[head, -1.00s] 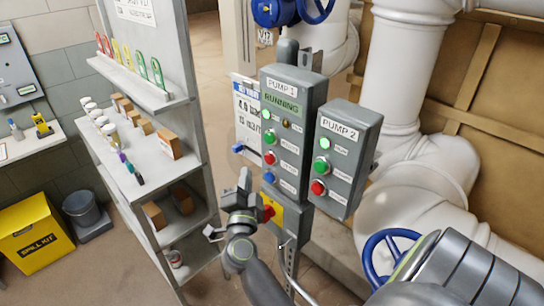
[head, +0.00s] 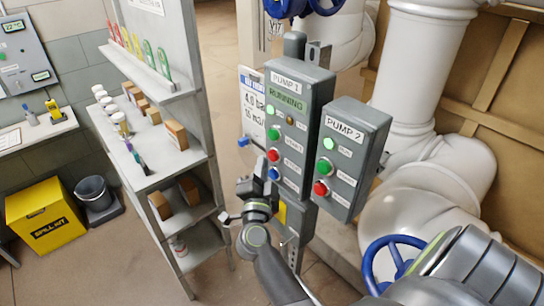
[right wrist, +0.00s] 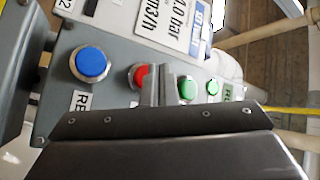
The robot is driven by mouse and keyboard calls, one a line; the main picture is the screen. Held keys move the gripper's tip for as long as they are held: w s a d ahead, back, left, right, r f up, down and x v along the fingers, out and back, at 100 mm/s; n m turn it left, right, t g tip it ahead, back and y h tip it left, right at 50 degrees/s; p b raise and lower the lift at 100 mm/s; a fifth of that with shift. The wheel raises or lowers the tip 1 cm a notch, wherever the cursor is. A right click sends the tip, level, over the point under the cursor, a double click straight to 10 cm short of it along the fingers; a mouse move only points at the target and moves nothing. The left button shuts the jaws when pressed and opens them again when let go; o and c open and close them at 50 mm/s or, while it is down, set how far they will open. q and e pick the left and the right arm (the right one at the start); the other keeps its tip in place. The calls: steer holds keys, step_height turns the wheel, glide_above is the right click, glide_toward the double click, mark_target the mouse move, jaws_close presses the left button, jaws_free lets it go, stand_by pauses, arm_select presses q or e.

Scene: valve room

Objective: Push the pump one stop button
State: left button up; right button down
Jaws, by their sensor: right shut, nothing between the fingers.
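The grey PUMP 1 panel (head: 298,95) shows a lit RUNNING display. Below it are a green button (head: 274,132), a red button (head: 273,155) and a blue button (head: 273,173). My right gripper (head: 260,163) is shut and empty, just left of the panel front near the red and blue buttons. In the right wrist view, its closed fingers (right wrist: 160,85) lie between the red button (right wrist: 138,75) and the green button (right wrist: 187,88), overlapping the red one's edge. The blue button (right wrist: 91,64) is clear of them. Contact cannot be told. My left gripper is out of view.
The PUMP 2 panel (head: 345,155) with its own green and red buttons stands right of PUMP 1. A shelf unit (head: 160,185) with small boxes and jars stands to the left. A blue handwheel (head: 392,258) and white pipes are at the right.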

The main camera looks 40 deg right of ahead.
arm_select(q)
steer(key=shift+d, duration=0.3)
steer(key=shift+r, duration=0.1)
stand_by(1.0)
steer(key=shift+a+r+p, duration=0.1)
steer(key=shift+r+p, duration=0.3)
steer(key=shift+p, duration=0.1)
arm_select(e)
steer(key=shift+d, duration=0.4)
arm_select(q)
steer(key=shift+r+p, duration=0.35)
arm_select(e)
steer(key=shift+d, duration=0.4)
steer(key=shift+a, duration=0.85)
steer(key=shift+a, duration=0.1)
